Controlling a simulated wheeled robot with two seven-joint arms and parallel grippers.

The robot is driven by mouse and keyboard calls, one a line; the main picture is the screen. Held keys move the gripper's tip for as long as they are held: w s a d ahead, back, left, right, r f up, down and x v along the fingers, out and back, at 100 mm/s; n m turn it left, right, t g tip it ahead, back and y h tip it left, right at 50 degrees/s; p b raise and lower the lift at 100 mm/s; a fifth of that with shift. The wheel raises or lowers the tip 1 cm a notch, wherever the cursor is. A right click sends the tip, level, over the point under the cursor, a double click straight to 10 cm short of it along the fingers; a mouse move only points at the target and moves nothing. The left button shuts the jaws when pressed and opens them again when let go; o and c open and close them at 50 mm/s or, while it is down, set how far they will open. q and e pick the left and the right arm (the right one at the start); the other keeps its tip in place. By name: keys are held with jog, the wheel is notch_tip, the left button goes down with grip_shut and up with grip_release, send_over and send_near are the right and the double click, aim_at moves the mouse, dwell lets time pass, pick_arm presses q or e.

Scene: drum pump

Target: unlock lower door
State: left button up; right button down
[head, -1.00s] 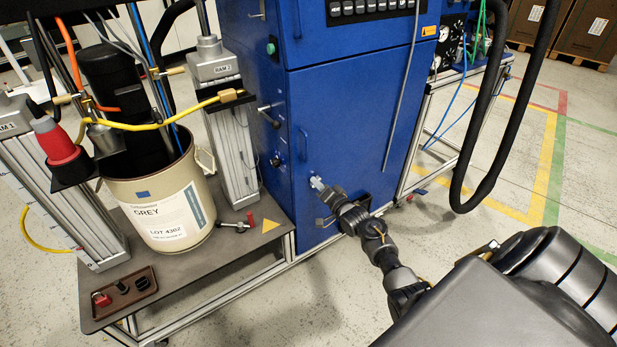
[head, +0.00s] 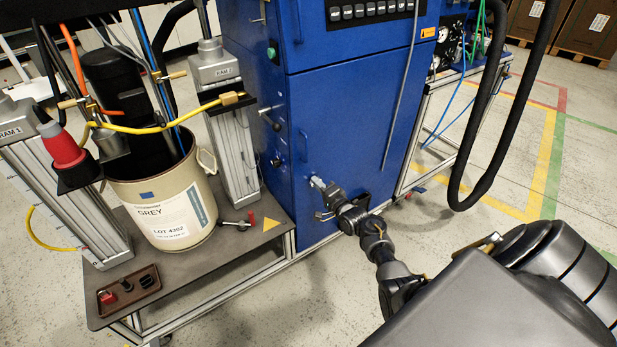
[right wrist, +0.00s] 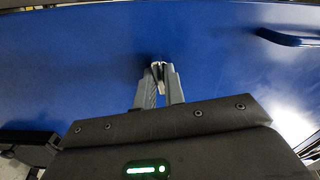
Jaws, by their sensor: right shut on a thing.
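The blue cabinet (head: 345,125) stands in the middle of the head view, and its lower door fills most of the right wrist view (right wrist: 100,45). My right gripper (head: 321,186) reaches the lower part of the door's front, near its left edge. In the right wrist view its two fingers (right wrist: 158,85) are closed on a small pale metal key-like piece (right wrist: 158,70) at the door face. The fingers hide most of that piece and the lock behind it. A blue door handle (right wrist: 290,38) shows at the upper right there. My left gripper is not in view.
A thick black hose (head: 478,170) hangs at the right. Open floor (head: 500,200) lies to the right of the cabinet.

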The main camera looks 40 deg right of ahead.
jog(key=shift+m, duration=0.3)
jog(key=shift+m+p, duration=0.5)
jog(key=shift+m, duration=0.4)
jog(key=c, duration=1.3)
grip_release()
